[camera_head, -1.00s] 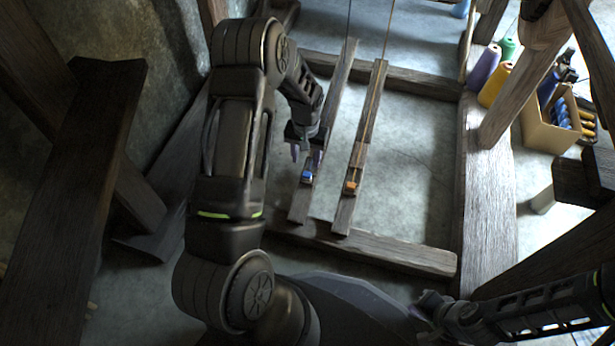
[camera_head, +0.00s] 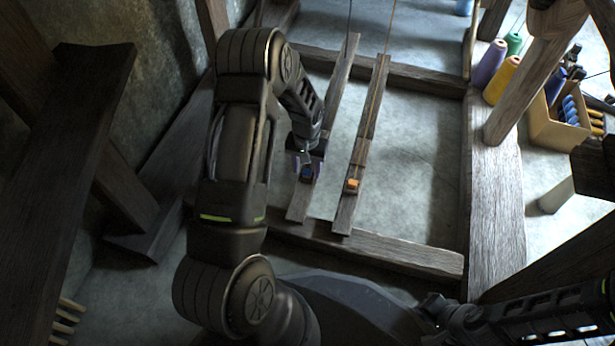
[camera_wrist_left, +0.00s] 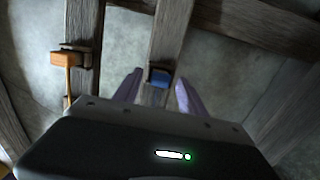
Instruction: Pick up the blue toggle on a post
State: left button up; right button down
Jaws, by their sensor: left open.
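The blue toggle (camera_head: 307,173) sits on the left of two wooden treadle-like bars (camera_head: 299,206). In the left wrist view the toggle (camera_wrist_left: 160,77) shows between and just beyond my fingertips. My left gripper (camera_head: 305,168) is open, its two pale purple fingers on either side of the toggle, and partly covers it in the head view. I cannot tell whether the fingers touch it. The post under the toggle is not clearly seen. My right arm is at the lower right of the head view; its fingertips cannot be made out clearly.
An orange toggle (camera_head: 351,185) sits on the neighbouring bar (camera_head: 343,213), close to the right. A wooden crossbeam (camera_head: 400,252) lies in front. Thread cones (camera_head: 501,81) and a cardboard box (camera_head: 545,131) stand at right. Grey floor shows between the beams.

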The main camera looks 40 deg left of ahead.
pick_arm(q)
jog(key=shift+r, duration=0.1)
jog(key=shift+c, duration=0.2)
grip_shut()
dwell(0.6)
